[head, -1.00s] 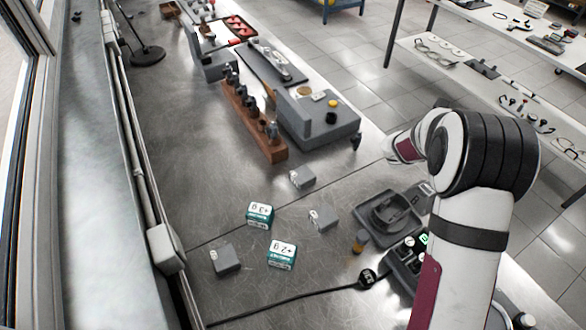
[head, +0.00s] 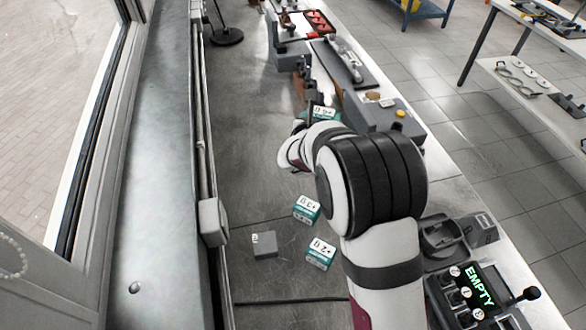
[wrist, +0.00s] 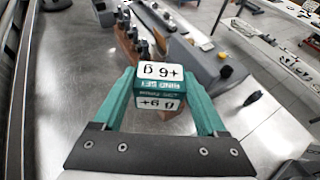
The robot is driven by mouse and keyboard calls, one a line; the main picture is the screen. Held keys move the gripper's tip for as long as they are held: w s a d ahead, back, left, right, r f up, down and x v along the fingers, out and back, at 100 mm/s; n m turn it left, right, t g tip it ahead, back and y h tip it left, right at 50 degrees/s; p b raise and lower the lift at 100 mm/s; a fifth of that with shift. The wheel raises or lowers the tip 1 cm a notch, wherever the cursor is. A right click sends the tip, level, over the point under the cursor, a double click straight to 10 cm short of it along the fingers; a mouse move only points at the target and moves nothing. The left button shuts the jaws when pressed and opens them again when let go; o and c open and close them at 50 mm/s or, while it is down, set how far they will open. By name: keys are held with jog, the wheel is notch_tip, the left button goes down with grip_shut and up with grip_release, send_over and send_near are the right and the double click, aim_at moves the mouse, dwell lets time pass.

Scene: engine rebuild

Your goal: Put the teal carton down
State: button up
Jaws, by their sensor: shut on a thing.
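My gripper (wrist: 162,108) is shut on a teal carton (wrist: 160,88) with white labelled faces marked like "+6 g". The teal fingers press its two sides, and it is held up above the bench. In the head view the held carton (head: 323,112) shows just beyond my wrist, partly hidden by my arm. Two similar teal and white cartons stand on the metal bench: one nearer the middle (head: 306,209) and one closer to the camera (head: 320,253).
A grey block (head: 264,244) sits left of the standing cartons. A wooden rack (wrist: 128,45) with dark parts and a grey machine block (head: 385,112) lie beyond my gripper. A panel reading "EMPTY" (head: 480,287) is at front right. Bare bench (head: 255,150) lies left of my arm.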

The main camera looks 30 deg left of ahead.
jog(key=s+a+n+y, duration=0.2)
jog(key=s+a, duration=0.3)
jog(key=a, duration=0.2)
jog(key=shift+g, duration=0.3)
jog(key=f, duration=1.5)
jog(key=shift+w+d+f, duration=0.35)
jog(key=shift+d+f, duration=0.05)
